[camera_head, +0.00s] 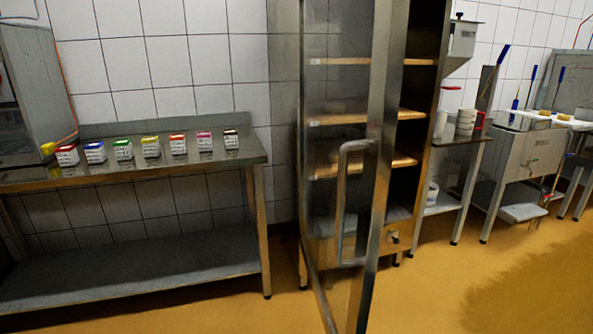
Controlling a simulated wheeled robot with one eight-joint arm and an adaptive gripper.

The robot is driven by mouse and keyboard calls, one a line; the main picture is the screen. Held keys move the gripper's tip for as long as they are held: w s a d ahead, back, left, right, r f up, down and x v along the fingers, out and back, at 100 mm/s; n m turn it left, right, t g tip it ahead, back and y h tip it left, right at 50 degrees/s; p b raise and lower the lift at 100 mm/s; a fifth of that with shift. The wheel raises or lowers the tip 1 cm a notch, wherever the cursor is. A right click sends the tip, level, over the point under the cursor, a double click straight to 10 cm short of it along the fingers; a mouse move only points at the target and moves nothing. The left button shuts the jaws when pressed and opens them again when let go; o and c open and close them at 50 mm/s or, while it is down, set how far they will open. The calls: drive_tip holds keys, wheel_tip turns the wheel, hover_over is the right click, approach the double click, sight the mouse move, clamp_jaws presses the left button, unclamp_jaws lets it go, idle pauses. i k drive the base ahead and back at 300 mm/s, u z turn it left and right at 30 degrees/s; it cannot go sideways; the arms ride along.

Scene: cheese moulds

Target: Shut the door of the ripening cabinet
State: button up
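The ripening cabinet (427,60) is a tall steel cabinet with wooden shelves (408,115), near the middle of the view. Its door (371,215) has a steel frame and a see-through pane, and stands open, swung out towards me. A long upright bar handle (340,205) is on the door. The left part of the shelves shows through the pane, and the right part shows past the door's edge. My gripper is not in view.
A steel table (130,175) with a row of several small coloured-top boxes (151,147) stands at left. At right are a small stand with white containers (465,122) and a steel vat (525,165). The yellow floor (450,295) in front is clear, with a wet-looking dark patch at right.

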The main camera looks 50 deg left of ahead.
sight(391, 17)
drive_tip(key=k, duration=1.15)
drive_tip(key=u, duration=1.65)
